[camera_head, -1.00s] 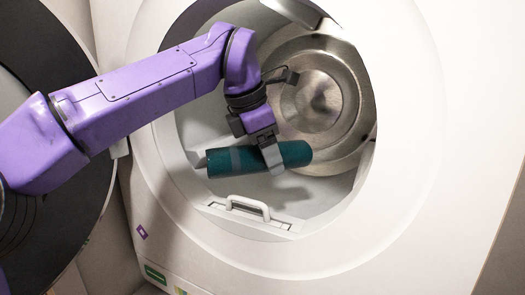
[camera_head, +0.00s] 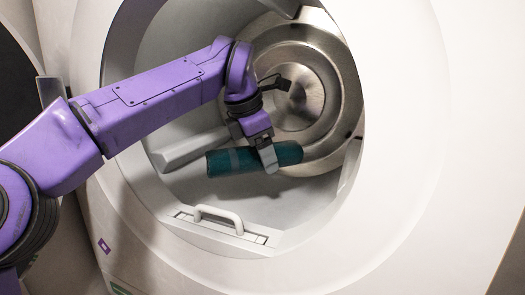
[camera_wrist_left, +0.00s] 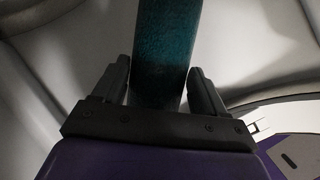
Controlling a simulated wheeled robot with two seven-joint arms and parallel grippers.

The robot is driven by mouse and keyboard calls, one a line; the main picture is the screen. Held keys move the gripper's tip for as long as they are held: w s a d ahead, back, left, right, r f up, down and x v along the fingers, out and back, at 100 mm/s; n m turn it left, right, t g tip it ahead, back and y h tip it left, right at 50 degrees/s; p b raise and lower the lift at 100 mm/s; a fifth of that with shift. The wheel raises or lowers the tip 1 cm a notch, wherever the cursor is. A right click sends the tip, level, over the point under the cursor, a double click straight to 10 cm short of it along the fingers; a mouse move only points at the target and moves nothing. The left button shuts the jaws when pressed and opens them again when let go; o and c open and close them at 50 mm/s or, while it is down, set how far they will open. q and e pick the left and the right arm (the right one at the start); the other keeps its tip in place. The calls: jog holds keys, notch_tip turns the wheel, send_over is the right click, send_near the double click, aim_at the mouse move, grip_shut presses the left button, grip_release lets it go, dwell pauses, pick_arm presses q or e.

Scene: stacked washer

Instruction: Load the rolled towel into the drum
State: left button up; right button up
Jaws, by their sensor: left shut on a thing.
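My left arm covers part of the opening. Whether the towel touches the drum I cannot tell. My right gripper is not in view.
The white washer front (camera_head: 410,120) surrounds the wide opening. A pale handle (camera_head: 218,217) sits at the lower lip, below the towel. A light grey bar-like part (camera_head: 190,150) juts at the inner left, close to the towel's left end. The dark round door (camera_head: 18,80) is at the far left.

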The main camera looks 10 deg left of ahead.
pick_arm(q)
jog(key=o, duration=0.8)
jog(key=shift+w, duration=0.1)
jog(key=o, duration=0.3)
jog(key=shift+w+f, duration=0.15)
jog(key=shift+o, duration=0.2)
jog(key=shift+w, duration=0.15)
jog(key=p+v, duration=0.1)
jog(key=v, duration=0.6)
jog(key=shift+r, duration=0.25)
jog(key=shift+f, duration=0.15)
